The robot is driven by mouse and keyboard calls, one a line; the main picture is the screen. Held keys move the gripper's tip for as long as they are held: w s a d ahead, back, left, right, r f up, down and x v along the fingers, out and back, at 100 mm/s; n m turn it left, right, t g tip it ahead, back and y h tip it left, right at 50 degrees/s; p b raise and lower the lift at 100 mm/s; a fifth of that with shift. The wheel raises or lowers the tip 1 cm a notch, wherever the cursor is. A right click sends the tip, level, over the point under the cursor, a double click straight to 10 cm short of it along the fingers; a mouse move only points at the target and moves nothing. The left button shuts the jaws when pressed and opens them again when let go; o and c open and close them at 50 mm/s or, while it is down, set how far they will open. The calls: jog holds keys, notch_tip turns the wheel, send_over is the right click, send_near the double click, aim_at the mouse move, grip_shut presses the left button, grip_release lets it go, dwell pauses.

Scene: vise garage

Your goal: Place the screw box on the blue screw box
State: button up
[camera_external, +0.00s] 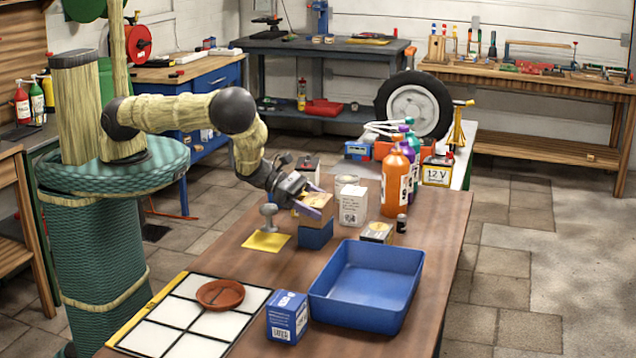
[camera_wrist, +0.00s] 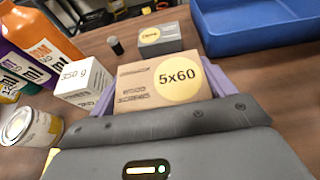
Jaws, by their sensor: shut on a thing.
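The screw box (camera_external: 318,213) is a brown carton with a yellow round label marked 5x60, facing me in the wrist view (camera_wrist: 150,88). My gripper (camera_external: 312,203) has its purple fingers on both sides of this box and is shut on it. A blue box (camera_external: 316,236) stands on the table directly beneath the brown box in the external view. The two look stacked, but I cannot tell whether they touch or a small gap remains. The blue box under it is hidden in the wrist view. Another blue box (camera_external: 287,318) with a white label stands at the table's front.
A blue tray (camera_external: 366,318) stands at the front right, with a grey box (camera_external: 377,232) and a small black cylinder (camera_external: 401,223) behind it. A white box (camera_external: 353,206), a can (camera_wrist: 30,127) and bottles (camera_external: 394,182) stand close by. A terracotta saucer (camera_external: 220,294) lies at the front left.

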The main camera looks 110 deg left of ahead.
jog(key=shift+f, duration=0.1)
jog(key=o, duration=1.1)
jog(key=shift+o, duration=0.2)
